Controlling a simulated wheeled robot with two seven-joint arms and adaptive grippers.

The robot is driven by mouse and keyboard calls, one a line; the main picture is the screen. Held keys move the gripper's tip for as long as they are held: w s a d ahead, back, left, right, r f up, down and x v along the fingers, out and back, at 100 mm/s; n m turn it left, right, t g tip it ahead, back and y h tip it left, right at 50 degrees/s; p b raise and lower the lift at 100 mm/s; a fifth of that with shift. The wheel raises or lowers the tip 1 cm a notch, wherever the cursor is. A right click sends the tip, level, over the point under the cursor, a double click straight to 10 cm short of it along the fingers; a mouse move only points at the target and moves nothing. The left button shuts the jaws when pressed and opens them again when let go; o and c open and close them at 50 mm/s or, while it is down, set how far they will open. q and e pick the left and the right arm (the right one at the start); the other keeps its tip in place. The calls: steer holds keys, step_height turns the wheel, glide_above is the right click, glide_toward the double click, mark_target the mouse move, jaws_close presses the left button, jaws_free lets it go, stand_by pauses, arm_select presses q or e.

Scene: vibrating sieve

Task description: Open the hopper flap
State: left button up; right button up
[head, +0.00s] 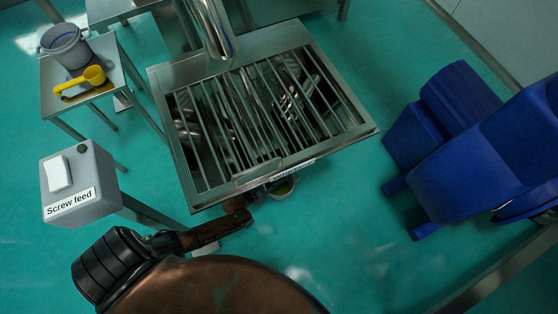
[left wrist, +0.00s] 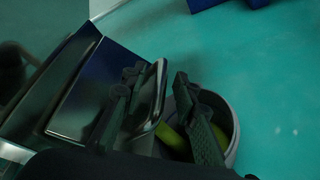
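The hopper (head: 255,173) is a square metal bin with a barred grid, in the middle of the head view. Its flap (left wrist: 92,88) shows in the left wrist view as a dark shiny panel with a bar handle (left wrist: 152,95) along its edge. My left gripper (head: 247,203) is at the hopper's front edge, partly hidden below it. In the left wrist view, the left gripper's (left wrist: 160,108) fingers are apart, one on each side of the handle; a gap shows between the handle and the right finger. My right gripper is not in view.
A pale container (left wrist: 233,128) with something yellow-green inside is below the hopper front. A Screw feed box (head: 80,183) stands left, with a small table (head: 47,103) holding a grey pot (head: 65,45) and yellow scoop (head: 93,76) behind. Blue bins (head: 440,130) stand right.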

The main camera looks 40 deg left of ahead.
arm_select(q)
steer(key=v, duration=1.2)
